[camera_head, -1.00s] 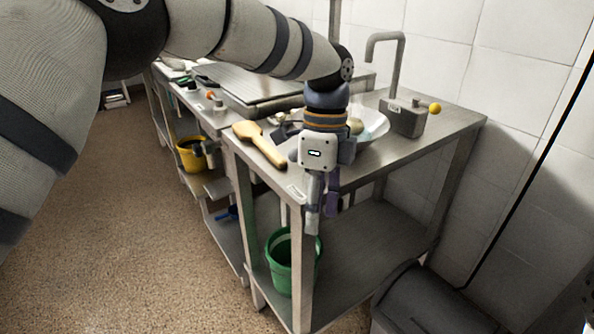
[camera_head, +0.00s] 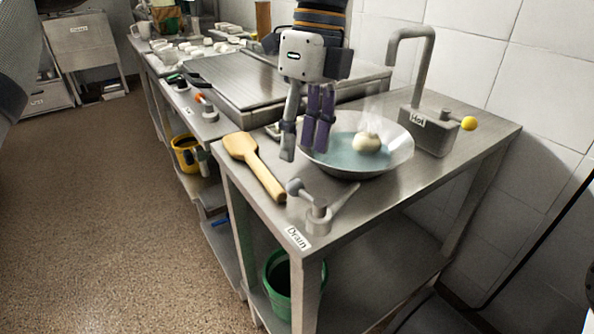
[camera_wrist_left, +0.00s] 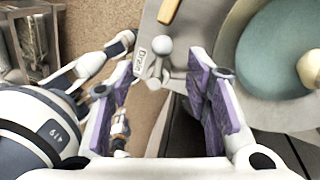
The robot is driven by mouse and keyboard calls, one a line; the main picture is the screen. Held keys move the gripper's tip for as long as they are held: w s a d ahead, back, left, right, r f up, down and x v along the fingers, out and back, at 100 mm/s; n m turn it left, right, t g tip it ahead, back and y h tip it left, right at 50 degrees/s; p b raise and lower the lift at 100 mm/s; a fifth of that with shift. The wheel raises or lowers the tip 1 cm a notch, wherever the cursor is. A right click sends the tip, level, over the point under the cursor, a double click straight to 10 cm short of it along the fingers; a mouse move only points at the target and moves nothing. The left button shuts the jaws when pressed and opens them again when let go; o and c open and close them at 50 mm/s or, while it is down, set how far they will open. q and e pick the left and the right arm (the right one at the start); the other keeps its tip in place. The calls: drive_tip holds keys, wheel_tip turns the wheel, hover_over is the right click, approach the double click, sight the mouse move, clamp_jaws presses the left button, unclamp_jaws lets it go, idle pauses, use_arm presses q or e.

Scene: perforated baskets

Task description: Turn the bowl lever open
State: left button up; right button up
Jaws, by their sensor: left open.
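The grey metal lever (camera_head: 318,213) stands on the front corner of the steel table, beside a "Drain" label. Its round knob points left and a thin arm points right toward the bowl. The metal bowl (camera_head: 399,160) holds bluish water and a pale round item (camera_head: 367,143). My left gripper (camera_head: 302,152) is open and empty, fingers down, in front of the bowl's left part in the head view. The lever looks clear of the fingers. In the left wrist view, the lever (camera_wrist_left: 162,50) appears beyond and between the open fingers (camera_wrist_left: 166,92).
A wooden paddle (camera_head: 253,167) lies left of the lever. A tap block (camera_head: 430,132) labelled "Hot", with a yellow knob (camera_head: 468,123), stands behind the bowl. A green bucket (camera_head: 280,288) is under the table. The floor at left is clear.

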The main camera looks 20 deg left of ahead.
sight(297, 180)
use_arm(q)
drive_tip(key=f, duration=0.4)
drive_tip(key=s+f, duration=0.1)
drive_tip(key=f, duration=0.2)
drive_tip(key=shift+a, duration=0.25)
drive_tip(key=shift+c, duration=0.5)
clamp_jaws()
